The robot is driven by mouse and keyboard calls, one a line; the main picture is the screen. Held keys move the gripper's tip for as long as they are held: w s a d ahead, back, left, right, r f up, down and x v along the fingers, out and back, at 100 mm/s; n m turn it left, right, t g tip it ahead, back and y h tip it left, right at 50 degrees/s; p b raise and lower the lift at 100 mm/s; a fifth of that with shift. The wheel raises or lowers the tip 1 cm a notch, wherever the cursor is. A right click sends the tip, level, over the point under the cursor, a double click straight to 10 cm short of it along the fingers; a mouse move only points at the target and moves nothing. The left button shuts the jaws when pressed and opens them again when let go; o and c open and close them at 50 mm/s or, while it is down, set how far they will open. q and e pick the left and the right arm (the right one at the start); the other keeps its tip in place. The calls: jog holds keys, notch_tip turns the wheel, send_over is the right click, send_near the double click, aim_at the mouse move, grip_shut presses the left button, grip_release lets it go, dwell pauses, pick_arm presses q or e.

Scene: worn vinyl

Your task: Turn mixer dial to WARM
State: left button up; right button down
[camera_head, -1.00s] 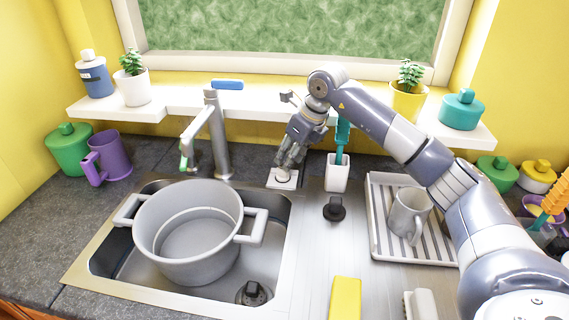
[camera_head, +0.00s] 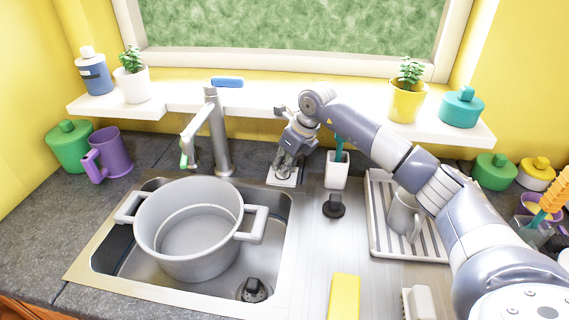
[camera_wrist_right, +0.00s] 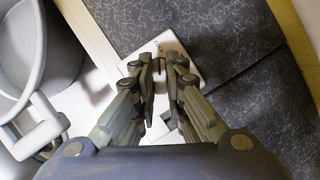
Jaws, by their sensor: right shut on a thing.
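The mixer dial's white square plate (camera_head: 294,180) lies flat behind the sink's right rear corner, right of the tap. My right gripper (camera_head: 284,175) points down over it, shut on the dial, which is mostly hidden between the fingers. In the right wrist view the fingertips (camera_wrist_right: 163,70) meet over the middle of the white plate (camera_wrist_right: 188,74). The dial's pointer cannot be made out. My left gripper is not in view.
The tap (camera_head: 212,135) stands left of my gripper, and a large grey pot (camera_head: 187,265) sits in the sink. A white brush holder (camera_head: 337,170) stands close on the right, with a black knob (camera_head: 334,206) before it. A grey mug (camera_head: 402,213) stands on the drying rack (camera_head: 378,235).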

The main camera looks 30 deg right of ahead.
jog(key=shift+m, duration=0.3)
jog(key=m+h, duration=0.1)
jog(key=m, duration=0.1)
jog(key=shift+a+f+m+b, duration=0.1)
jog(key=shift+m+b, duration=0.2)
jog(key=m+h, duration=0.1)
jog(key=m, duration=0.1)
jog(key=shift+a+m+b, duration=0.1)
jog(key=shift+m+b, duration=0.3)
jog(key=m+h+b, duration=0.1)
jog(key=m, duration=0.1)
jog(key=m+h, duration=0.1)
jog(key=m, duration=0.2)
jog(key=shift+a+m+g+b, duration=0.15)
jog(key=shift+m+g+b, duration=0.15)
jog(key=shift+b, duration=0.1)
jog(key=shift+h, duration=0.3)
jog(key=c, duration=1.6)
grip_release()
jog(key=shift+c, duration=0.2)
